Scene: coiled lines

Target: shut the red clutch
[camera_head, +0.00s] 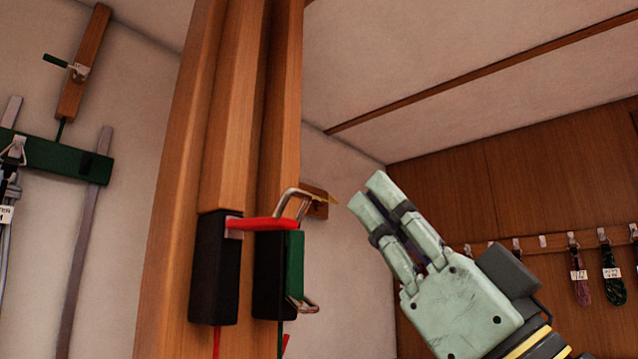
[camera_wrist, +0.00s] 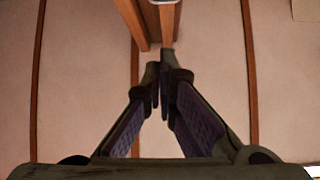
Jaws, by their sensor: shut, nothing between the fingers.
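The red clutch shows in the head view as a red lever (camera_head: 262,224) on a black block (camera_head: 215,268) fixed to a wooden post. The lever sticks out nearly level to the right from a small silver hinge, across the top of a second black block (camera_head: 270,275). Red line shows below the blocks. My gripper (camera_head: 366,192) is to the right of the lever, apart from it, pointing up and left with its fingers together and empty. In the wrist view my gripper (camera_wrist: 160,82) also has its fingers together; the red lever is not seen there.
A bent metal loop (camera_head: 291,204) and a green part (camera_head: 295,264) are beside the lever. The wooden post (camera_head: 175,190) fills the middle left. Coiled lines (camera_head: 611,262) hang at the right.

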